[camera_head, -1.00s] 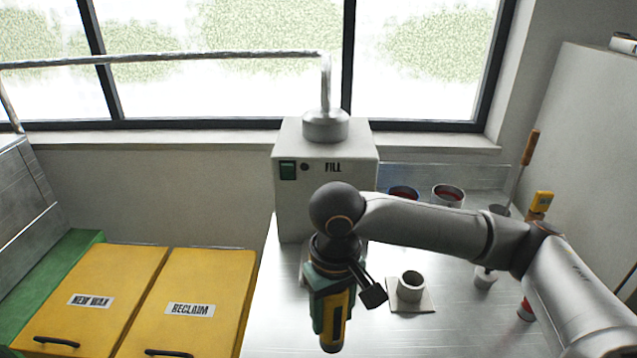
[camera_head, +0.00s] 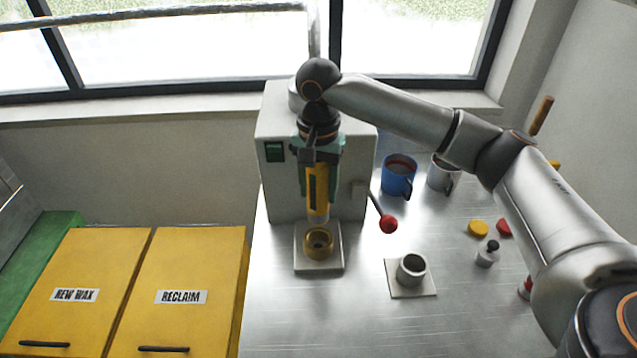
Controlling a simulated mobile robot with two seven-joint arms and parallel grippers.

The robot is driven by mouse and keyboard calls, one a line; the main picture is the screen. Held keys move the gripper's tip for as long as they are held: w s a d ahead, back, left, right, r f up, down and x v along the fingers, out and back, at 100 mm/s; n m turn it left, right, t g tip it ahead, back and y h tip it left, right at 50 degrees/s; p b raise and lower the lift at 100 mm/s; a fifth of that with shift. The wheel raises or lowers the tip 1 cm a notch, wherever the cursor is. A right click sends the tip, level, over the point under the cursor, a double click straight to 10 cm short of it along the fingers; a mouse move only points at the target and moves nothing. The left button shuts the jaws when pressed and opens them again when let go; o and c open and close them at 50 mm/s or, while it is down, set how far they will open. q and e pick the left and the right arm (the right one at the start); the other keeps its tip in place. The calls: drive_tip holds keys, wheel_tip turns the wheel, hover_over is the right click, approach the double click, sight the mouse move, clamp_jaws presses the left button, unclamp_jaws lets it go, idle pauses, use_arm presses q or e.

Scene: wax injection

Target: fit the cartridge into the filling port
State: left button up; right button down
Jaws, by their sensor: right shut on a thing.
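The cartridge (camera_head: 317,198) is yellow with a dark strip down its front. My right gripper (camera_head: 318,178), with teal fingers, is shut on it and holds it upright, nose down, in front of the filling machine (camera_head: 278,190). The filling port (camera_head: 318,242) is a brass-coloured ring with a dark hole, on a pale square base (camera_head: 305,262) at the machine's foot. The cartridge's lower end is just above the port in the picture, roughly in line with its hole. I cannot tell the exact gap. My left gripper is not in view.
A lever with a red ball (camera_head: 388,224) sticks out right of the machine. A grey cup on a plate (camera_head: 410,271) stands front right. Blue (camera_head: 398,176) and grey (camera_head: 440,174) mugs stand behind. Yellow bins (camera_head: 190,262) are left. The front of the steel table (camera_head: 320,325) is clear.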

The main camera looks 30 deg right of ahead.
sight(319, 223)
idle(0.3)
drive_tip(key=shift+f, duration=2.9)
drive_tip(key=shift+f, duration=2.4)
drive_tip(key=shift+c, duration=0.9)
unclamp_jaws()
wheel_tip(319, 223, up, 11)
drive_tip(key=shift+r, duration=0.8)
